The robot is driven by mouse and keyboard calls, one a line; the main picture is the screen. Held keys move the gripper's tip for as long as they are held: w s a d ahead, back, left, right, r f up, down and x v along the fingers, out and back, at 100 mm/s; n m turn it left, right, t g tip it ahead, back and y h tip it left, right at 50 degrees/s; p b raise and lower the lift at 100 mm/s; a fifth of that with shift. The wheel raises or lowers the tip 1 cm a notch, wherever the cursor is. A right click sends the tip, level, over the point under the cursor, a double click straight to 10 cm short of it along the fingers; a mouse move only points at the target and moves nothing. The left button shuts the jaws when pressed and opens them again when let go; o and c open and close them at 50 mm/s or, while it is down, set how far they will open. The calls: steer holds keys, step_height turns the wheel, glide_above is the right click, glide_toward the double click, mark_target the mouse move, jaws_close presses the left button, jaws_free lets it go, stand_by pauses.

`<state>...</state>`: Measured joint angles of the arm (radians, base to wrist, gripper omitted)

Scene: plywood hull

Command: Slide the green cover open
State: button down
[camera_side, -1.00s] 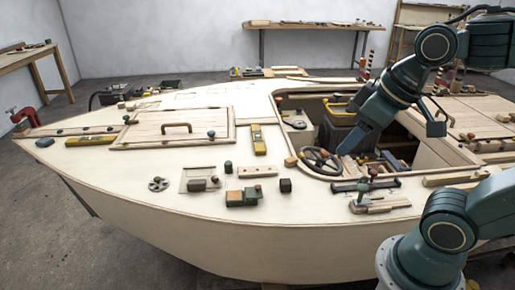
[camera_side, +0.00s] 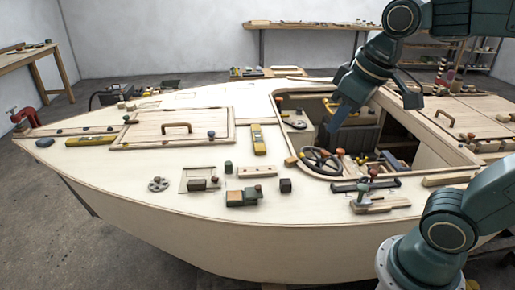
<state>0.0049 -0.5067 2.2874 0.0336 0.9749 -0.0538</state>
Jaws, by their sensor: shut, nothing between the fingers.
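A small block with a dark green top and an orange-brown side (camera_side: 242,197) sits on the pale deck, left of the cockpit. A thin wooden plate (camera_side: 196,173) with a dark greenish block (camera_side: 197,184) at its front edge lies just left of it. I cannot tell for sure which of these is the green cover. My gripper (camera_side: 335,124) is shut and empty. It hangs above the cockpit opening, to the right of both and above deck level, touching neither.
A steering wheel (camera_side: 320,161) stands at the cockpit's near left edge. A dark cube (camera_side: 285,185), a wooden strip (camera_side: 258,171) and a yellow level (camera_side: 258,139) lie on the deck nearby. A hatch with a handle (camera_side: 177,127) is farther back.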

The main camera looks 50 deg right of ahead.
steer(key=w+d+g, duration=0.1)
steer(key=w+g, duration=0.1)
steer(key=w, duration=0.9)
steer(key=g, duration=0.3)
glide_above(252, 189)
steer(key=w+a, duration=0.1)
steer(key=w, duration=0.1)
step_height(252, 189, down, 10)
steer(key=w+f+n+g, duration=0.1)
steer(key=w+f, duration=0.4)
steer(key=f, duration=0.5)
steer(key=shift+w+g, duration=0.2)
steer(key=shift+g, duration=0.4)
steer(key=shift+d+f, duration=0.1)
steer(key=x, duration=1)
steer(key=shift+s, duration=0.1)
steer(key=shift+s+d, duration=0.15)
steer(key=shift+s, duration=0.8)
steer(key=shift+s+d, duration=0.1)
steer(key=shift+s, duration=0.85)
